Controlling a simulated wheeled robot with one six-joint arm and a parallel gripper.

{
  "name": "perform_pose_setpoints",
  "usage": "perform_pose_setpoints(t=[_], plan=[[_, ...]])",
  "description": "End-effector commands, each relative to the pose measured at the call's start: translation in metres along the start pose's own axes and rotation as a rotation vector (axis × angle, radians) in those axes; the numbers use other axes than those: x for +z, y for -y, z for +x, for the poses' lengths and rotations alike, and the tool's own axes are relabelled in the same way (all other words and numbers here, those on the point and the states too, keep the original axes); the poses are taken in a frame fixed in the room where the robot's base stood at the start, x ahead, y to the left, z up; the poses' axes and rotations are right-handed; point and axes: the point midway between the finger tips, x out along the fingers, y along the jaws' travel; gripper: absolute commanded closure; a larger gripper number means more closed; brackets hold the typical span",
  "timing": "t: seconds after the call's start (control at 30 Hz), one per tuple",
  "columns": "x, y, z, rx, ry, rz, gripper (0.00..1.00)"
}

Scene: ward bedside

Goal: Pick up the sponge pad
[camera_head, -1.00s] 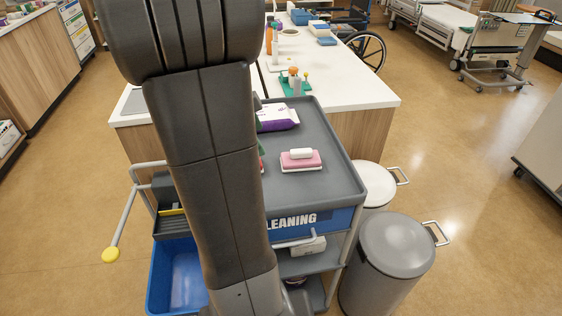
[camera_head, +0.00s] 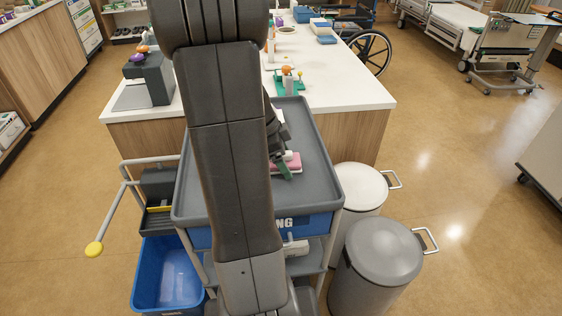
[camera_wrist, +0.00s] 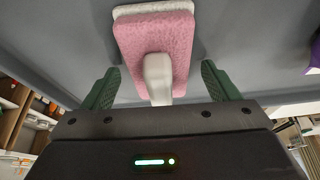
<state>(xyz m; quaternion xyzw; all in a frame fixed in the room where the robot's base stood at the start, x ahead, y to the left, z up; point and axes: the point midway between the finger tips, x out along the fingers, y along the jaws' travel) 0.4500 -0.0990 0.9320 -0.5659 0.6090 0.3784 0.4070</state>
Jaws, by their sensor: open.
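The sponge pad is pink with a pale base and a white handle on top. It lies on the grey cart top, partly covered by my arm in the head view; the sponge pad (camera_head: 295,162) shows its right part there. In the wrist view the sponge pad (camera_wrist: 152,37) is at top centre, its white handle pointing towards me. My gripper (camera_wrist: 160,70) is open, with one green finger on each side of the handle and a gap on both sides. In the head view my gripper (camera_head: 284,168) is low over the pad; contact cannot be told.
The grey cart top (camera_head: 320,185) is bare right of the pad. A purple-marked pack (camera_wrist: 313,58) lies at the wrist view's right edge. Two lidded bins, one white (camera_head: 360,184) and one grey (camera_head: 384,252), stand right of the cart. A white counter (camera_head: 350,85) is behind.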

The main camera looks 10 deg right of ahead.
Motion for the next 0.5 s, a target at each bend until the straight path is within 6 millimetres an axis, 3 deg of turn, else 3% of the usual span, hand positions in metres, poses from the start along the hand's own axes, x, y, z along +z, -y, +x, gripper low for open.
perform_pose_setpoints(t=[0.07, 0.3, 0.5], plan=[[0.0001, 0.0000, -0.0002, 0.000, 0.000, 0.000, 0.20], [0.0002, 0.0000, -0.0004, 0.000, 0.000, 0.000, 0.67], [0.0001, 0.0000, -0.0006, 0.000, 0.000, 0.000, 0.67]])
